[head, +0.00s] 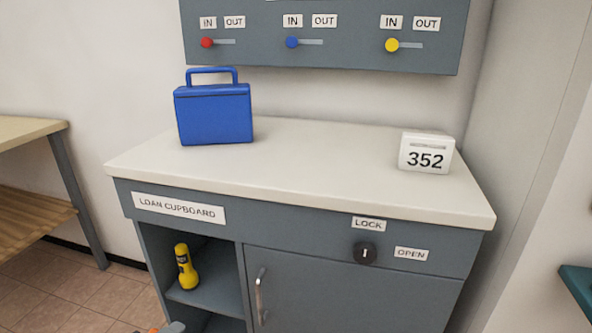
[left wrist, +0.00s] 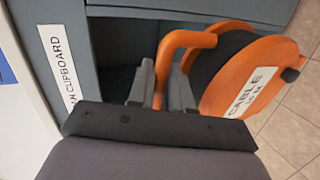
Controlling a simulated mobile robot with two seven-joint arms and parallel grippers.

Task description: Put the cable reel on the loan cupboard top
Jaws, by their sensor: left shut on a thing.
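The cable reel (left wrist: 250,72) shows in the left wrist view, an orange drum with a white label and an orange handle. My left gripper (left wrist: 162,84) is shut on the handle, with the reel hanging beside the fingers. In the head view, only a bit of orange and the grey tip of my left gripper (head: 170,328) show at the bottom edge, low in front of the cupboard's open shelves. The loan cupboard top (head: 310,175) is a pale flat surface, above the gripper. My right gripper is not in view.
A blue case (head: 213,115) stands at the top's back left and a white 352 counter (head: 427,153) at its right. The middle and front left are clear. A yellow torch (head: 186,267) stands on the open shelf. A switch panel (head: 325,55) hangs above; a bench (head: 35,130) is left.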

